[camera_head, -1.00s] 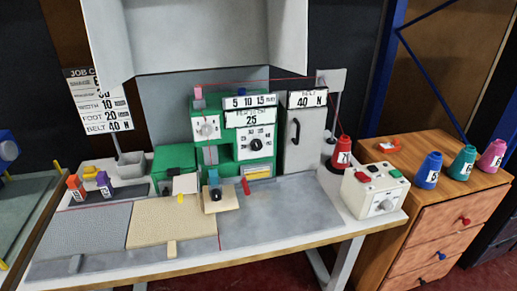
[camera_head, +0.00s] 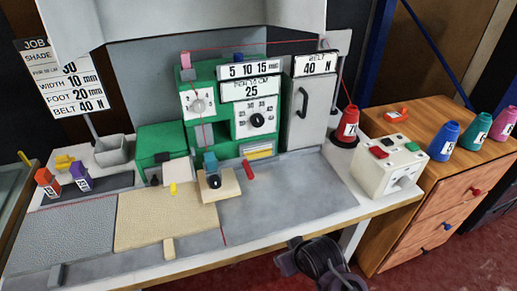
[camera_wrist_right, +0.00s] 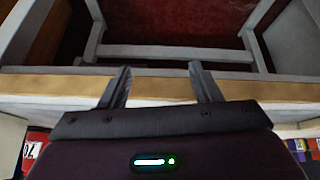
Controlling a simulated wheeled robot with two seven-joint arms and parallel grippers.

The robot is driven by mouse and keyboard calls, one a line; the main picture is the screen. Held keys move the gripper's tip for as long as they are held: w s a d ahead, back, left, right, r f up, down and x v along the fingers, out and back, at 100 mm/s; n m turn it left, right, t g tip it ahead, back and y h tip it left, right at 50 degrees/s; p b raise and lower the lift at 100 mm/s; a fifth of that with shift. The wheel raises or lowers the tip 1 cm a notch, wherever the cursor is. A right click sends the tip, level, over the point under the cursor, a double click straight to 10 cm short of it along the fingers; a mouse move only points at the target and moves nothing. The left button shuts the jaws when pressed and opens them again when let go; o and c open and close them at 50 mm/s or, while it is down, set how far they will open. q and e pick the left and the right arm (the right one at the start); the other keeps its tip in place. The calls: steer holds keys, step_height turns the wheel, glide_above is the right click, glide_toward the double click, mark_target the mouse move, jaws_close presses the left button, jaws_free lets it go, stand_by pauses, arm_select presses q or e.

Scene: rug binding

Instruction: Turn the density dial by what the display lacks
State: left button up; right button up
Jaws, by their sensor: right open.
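The density display (camera_head: 249,90) on the green machine (camera_head: 160,143) reads 25. The black density dial (camera_head: 256,121) sits below it, with numbers around it. The job card (camera_head: 62,75) at the left shows a line reading 30, width 10 mm, foot 20 mm and belt 40 N; its top is partly covered. My right gripper (camera_head: 290,256) is low at the table's front edge, well apart from the dial. In the right wrist view its two fingers (camera_wrist_right: 162,72) are apart with nothing between them. My left gripper is not in view.
A grey cabinet (camera_head: 305,110) marked belt 40 N stands right of the dial. A white box with buttons (camera_head: 392,165) and a red cone (camera_head: 348,124) are farther right. A beige mat (camera_head: 140,215) lies at the front. The grey tabletop (camera_head: 290,205) before the machine is mostly clear.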

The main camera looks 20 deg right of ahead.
steer(key=shift+t, duration=0.7)
steer(key=w+r, duration=0.2)
steer(key=r, duration=0.2)
steer(key=shift+w+a+r, duration=0.1)
steer(key=shift+w+r, duration=0.25)
steer(key=shift+w, duration=0.05)
steer(key=shift+t, duration=0.9)
steer(key=w, duration=0.2)
steer(key=w+r, duration=0.1)
steer(key=w, duration=0.1)
steer(key=shift+w+r, duration=0.15)
steer(key=shift+w, duration=0.25)
steer(key=w+r+t, duration=0.4)
steer(key=w+r, duration=0.1)
steer(key=w, duration=0.3)
steer(key=t+y, duration=0.1)
steer(key=t, duration=0.4)
glide_toward(259, 123)
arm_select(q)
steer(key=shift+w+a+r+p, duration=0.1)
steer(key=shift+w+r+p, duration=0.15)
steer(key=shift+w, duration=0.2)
arm_select(e)
steer(key=shift+n, duration=0.3)
steer(key=w, duration=0.8)
steer(key=shift+a+r, duration=0.2)
steer(key=shift+a, duration=0.1)
steer(key=c, duration=1)
